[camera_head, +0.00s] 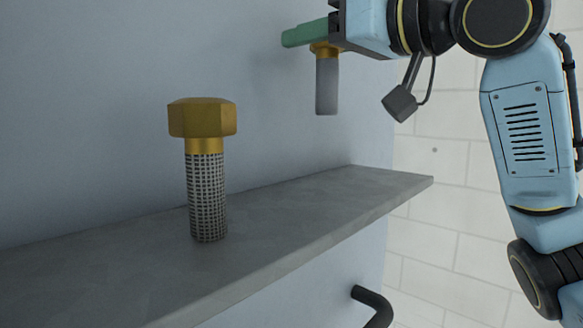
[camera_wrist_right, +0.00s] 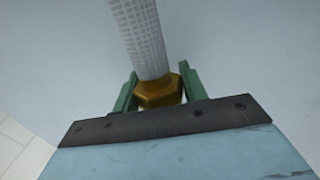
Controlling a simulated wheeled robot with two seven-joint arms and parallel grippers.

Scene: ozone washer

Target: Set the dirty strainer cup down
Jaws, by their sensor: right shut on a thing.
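My right gripper (camera_head: 300,36), with green fingers, is shut on a strainer cup (camera_head: 327,88) by its gold hexagonal head. The cup hangs upright, head up, with its grey mesh tube pointing down, in the air above the far end of the shelf. In the right wrist view the gripper's fingers (camera_wrist_right: 158,76) sit on both sides of the gold head, and the held cup's mesh (camera_wrist_right: 147,38) looks pale grey. A second strainer cup (camera_head: 207,195), with a gold head and dark open mesh, stands upright on the grey shelf (camera_head: 300,235). My left gripper is not in view.
The shelf runs along a pale blue-grey wall (camera_head: 90,60). Its top is bare to the right of the standing cup. Its right end (camera_head: 425,181) stops before a white brick wall (camera_head: 440,240). A dark bent handle (camera_head: 376,304) sticks out below the shelf.

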